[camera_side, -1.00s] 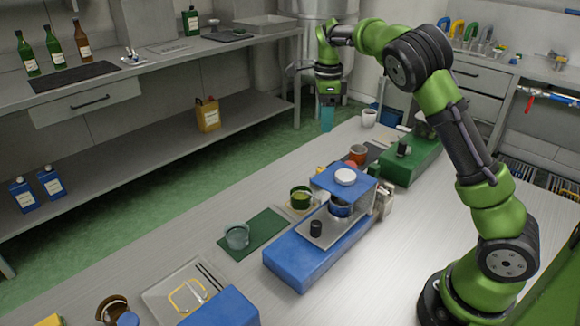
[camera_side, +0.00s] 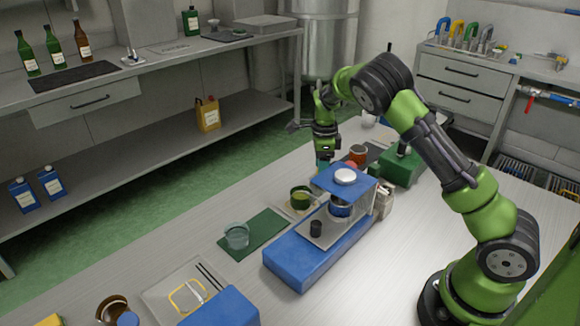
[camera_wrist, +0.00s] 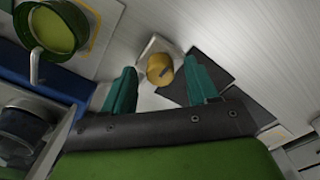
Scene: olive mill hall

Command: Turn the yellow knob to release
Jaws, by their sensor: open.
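The yellow knob (camera_wrist: 159,68) shows in the wrist view as a round, dull yellow cap with a darker mark on its right side. It sits on a pale square base (camera_wrist: 155,46). My gripper (camera_wrist: 158,78) is open, with one teal finger on each side of the knob in the picture and gaps between. I cannot tell how far above it the fingertips are. In the side view my gripper (camera_side: 323,162) points down just behind the blue machine (camera_side: 313,252). I cannot make out the knob there.
The green pot (camera_side: 300,198) stands close to my gripper, and it also shows in the wrist view (camera_wrist: 51,27). A dark mat (camera_wrist: 233,105) lies right of the knob.

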